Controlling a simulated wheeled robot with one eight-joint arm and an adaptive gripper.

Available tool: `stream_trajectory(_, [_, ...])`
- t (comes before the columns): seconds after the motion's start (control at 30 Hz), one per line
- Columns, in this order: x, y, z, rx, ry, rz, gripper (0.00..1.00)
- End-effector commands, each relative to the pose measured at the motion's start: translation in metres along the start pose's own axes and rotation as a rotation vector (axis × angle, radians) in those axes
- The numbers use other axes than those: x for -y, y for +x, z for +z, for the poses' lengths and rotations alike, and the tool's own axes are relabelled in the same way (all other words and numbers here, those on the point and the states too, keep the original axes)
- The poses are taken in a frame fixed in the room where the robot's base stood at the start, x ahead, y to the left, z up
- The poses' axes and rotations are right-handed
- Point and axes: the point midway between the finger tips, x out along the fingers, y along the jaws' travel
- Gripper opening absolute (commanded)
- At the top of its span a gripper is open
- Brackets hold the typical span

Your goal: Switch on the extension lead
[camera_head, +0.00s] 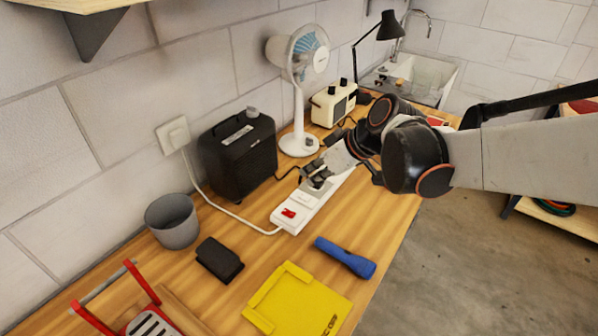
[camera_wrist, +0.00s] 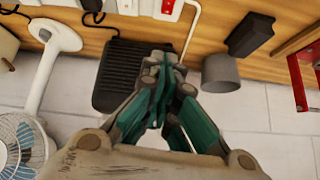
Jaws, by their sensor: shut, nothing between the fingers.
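The extension lead (camera_head: 296,218) is a long white strip lying on the wooden bench, with a red rocker switch (camera_head: 289,213) at its near end. In the wrist view, the lead (camera_wrist: 148,8) and its red switch (camera_wrist: 168,6) show at the top edge. My gripper (camera_head: 315,182) is above the lead's middle, farther back than the switch, and hides part of the strip. Its fingers are shut and empty, as the wrist view also shows (camera_wrist: 158,62). The fingertips look apart from the switch. Whether the rocker is on cannot be told.
A black box (camera_head: 238,155), a white fan (camera_head: 298,100) and a cream appliance (camera_head: 333,104) stand along the wall. A grey cup (camera_head: 173,221), black block (camera_head: 219,260), blue torch (camera_head: 345,257) and yellow tray (camera_head: 300,300) lie nearer. A white cord runs to the wall socket (camera_head: 174,134).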

Motion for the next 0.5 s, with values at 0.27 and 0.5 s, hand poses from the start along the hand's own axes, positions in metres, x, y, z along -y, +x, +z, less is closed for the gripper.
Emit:
stream_trajectory(0.27, [0.0048, 0.0104, 0.0139, 0.018, -0.087, 0.009, 0.0])
stream_trajectory(0.5, [0.0046, 0.0106, 0.0135, 0.017, -0.084, 0.009, 0.0])
